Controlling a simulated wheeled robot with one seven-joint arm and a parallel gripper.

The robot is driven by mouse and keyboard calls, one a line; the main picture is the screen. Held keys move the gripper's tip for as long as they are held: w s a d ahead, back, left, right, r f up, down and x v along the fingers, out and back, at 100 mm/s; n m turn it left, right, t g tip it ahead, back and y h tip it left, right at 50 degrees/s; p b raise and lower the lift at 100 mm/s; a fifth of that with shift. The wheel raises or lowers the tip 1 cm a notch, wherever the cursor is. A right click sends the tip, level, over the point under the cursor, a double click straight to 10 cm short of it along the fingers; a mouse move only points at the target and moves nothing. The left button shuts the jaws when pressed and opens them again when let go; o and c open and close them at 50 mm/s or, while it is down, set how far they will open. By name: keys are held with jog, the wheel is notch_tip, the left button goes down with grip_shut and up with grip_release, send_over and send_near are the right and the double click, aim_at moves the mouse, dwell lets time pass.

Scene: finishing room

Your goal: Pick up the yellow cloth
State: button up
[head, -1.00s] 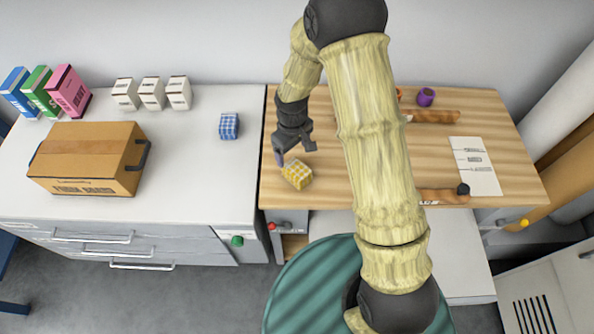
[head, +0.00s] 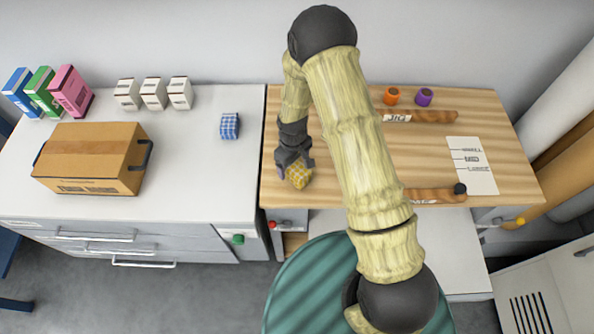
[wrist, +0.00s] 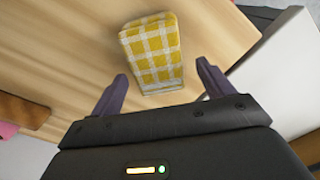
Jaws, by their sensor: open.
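The yellow cloth (head: 299,175) is a small folded block with a yellow and white check. It lies on the wooden worktop (head: 390,150), near its left front corner. My gripper (head: 295,165) is open right at the cloth and hides part of it in the head view. In the wrist view the cloth (wrist: 153,52) lies ahead of my gripper (wrist: 163,88), its near end about level with the fingertips and between them. The fingers show gaps to the cloth on both sides, and nothing is held.
A blue checked cloth (head: 229,126) lies on the white counter (head: 200,180) to the left. A cardboard box (head: 90,160), several small white boxes and coloured cartons stand there too. Orange (head: 391,95) and purple (head: 424,97) rolls sit at the worktop's back. The worktop's left edge is close to the cloth.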

aim_at(294, 165)
jog(key=shift+f+p, duration=0.35)
jog(key=shift+f, duration=1.2)
jog(key=shift+w, duration=0.2)
jog(key=shift+s+a, duration=0.1)
jog(key=shift+s, duration=0.1)
jog(key=c, duration=0.6)
jog(key=shift+d, duration=0.2)
jog(key=c, duration=0.6)
jog(key=shift+o, duration=0.2)
notch_tip(294, 165, up, 10)
jog(key=shift+a+b, duration=0.1)
jog(key=shift+b, duration=1.05)
